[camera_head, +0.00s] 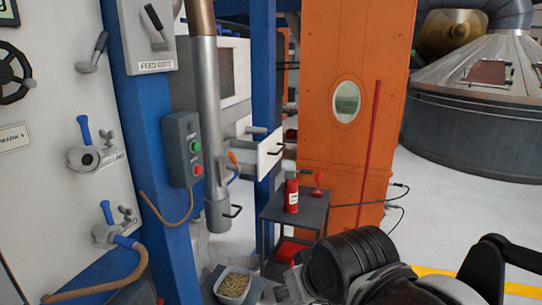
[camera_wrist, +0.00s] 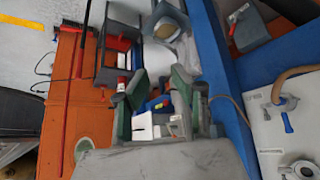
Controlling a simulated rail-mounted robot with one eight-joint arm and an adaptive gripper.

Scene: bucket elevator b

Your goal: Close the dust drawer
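A white drawer (camera_head: 262,152) with a dark handle sticks out beyond the blue post in the head view, left of the orange casing; it appears to be the dust drawer and stands open. In the wrist view, a white boxy part (camera_wrist: 145,127), possibly this drawer, shows between and beyond the fingers. My gripper (camera_wrist: 157,92) is open, its two green-and-grey fingers apart with nothing visibly held. In the head view my arm fills the lower right, and I cannot make out the fingertips there.
A dark stand (camera_head: 300,212) holds a red extinguisher (camera_head: 292,194) below the drawer. A grey pipe (camera_head: 209,130) and a control box (camera_head: 184,148) stand to the left. A white bin (camera_head: 234,284) of pellets sits low. The orange casing (camera_head: 350,50) rises at right.

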